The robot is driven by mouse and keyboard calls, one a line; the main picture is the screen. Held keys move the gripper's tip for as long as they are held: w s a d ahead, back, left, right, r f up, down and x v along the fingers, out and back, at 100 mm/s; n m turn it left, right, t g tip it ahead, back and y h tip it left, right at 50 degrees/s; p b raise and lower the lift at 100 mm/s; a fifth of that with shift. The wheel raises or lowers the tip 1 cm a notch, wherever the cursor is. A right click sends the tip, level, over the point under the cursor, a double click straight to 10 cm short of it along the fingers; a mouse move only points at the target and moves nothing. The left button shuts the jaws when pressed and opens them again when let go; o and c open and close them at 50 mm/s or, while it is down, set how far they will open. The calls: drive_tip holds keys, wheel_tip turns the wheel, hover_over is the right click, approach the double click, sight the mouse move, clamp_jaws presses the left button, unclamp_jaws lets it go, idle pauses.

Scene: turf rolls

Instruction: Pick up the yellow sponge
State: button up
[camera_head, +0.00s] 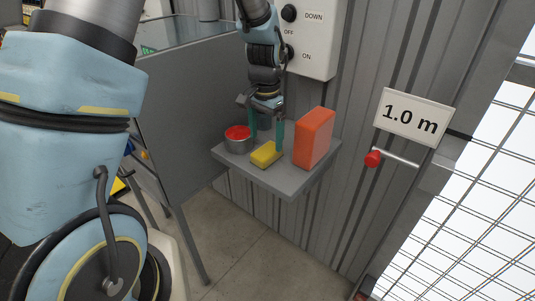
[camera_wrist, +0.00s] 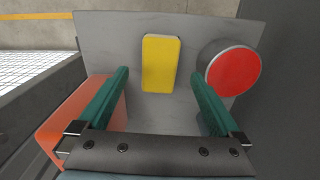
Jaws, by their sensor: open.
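The yellow sponge (camera_head: 265,154) lies flat on a small grey shelf (camera_head: 283,184), between a red-topped round tin and an orange box. In the wrist view the sponge (camera_wrist: 160,63) lies ahead of my fingers, about midway between them. My gripper (camera_head: 266,142) points down above the shelf, close to the sponge. Its two green fingers are apart with nothing between them. In the wrist view my gripper (camera_wrist: 160,80) is open, wider than the sponge. I cannot tell the exact height of the fingertips above the shelf.
The round tin (camera_head: 238,138) stands left of the sponge, near one finger. The orange box (camera_head: 314,137) stands upright to the right, near the other finger; in the wrist view it is at left. A grey panel (camera_head: 195,120) and a ribbed wall (camera_head: 354,200) flank the shelf.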

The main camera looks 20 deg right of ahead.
sight(267, 150)
drive_tip(key=shift+d+f+p, duration=0.2)
drive_tip(key=shift+f+p, duration=0.7)
drive_tip(key=shift+f, duration=1.85)
drive_tip(key=c, duration=1.4)
wheel_tip(267, 150, up, 10)
drive_tip(key=shift+r+b, duration=0.1)
drive_tip(key=shift+b, duration=0.95)
